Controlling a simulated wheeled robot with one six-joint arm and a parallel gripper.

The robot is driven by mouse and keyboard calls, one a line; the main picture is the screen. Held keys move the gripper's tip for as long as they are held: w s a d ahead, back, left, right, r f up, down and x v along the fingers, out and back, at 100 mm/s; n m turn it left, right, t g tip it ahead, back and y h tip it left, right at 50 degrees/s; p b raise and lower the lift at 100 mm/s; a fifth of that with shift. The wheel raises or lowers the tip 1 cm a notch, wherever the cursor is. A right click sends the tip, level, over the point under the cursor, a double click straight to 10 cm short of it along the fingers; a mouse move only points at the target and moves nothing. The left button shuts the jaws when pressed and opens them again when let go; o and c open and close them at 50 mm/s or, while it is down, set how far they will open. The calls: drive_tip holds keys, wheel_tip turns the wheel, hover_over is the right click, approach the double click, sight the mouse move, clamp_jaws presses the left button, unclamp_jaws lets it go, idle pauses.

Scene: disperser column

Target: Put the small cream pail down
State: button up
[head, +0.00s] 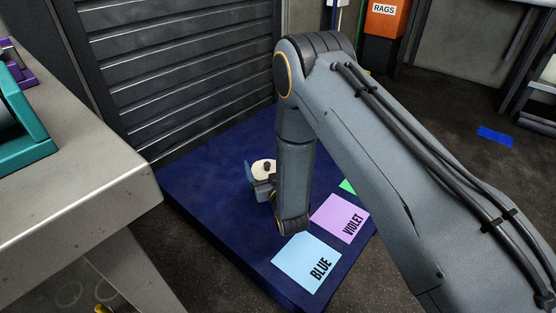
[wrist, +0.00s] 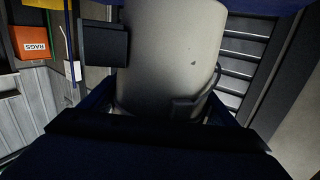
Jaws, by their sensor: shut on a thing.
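The small cream pail (head: 263,167) shows in the head view just left of my forearm, over the dark blue platform (head: 205,180). My gripper (head: 262,183) is shut on it. My arm and gripper hide part of the pail, and I cannot tell whether its base touches the platform. In the wrist view the pail (wrist: 165,55) fills the upper middle, close to the camera, with a small dark mark on its side. Its lower part there is cut off by the dark gripper body.
A light blue BLUE card (head: 307,262) and a purple VIOLET card (head: 340,217) lie on the platform; a green card (head: 347,187) is mostly hidden. A grey workbench (head: 80,170) stands left, a slatted shutter (head: 180,70) behind. An orange RAGS box (head: 384,18) is at the back.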

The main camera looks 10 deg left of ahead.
drive_tip(key=shift+a+f+b, duration=0.35)
drive_tip(key=shift+a+f, duration=0.1)
drive_tip(key=shift+f, duration=0.35)
wheel_tip(320, 180, down, 10)
drive_tip(key=b, duration=0.4)
drive_tip(key=shift+r+b, duration=0.1)
drive_tip(key=shift+b, duration=0.25)
drive_tip(key=o, duration=1.9)
drive_tip(key=shift+s, duration=0.1)
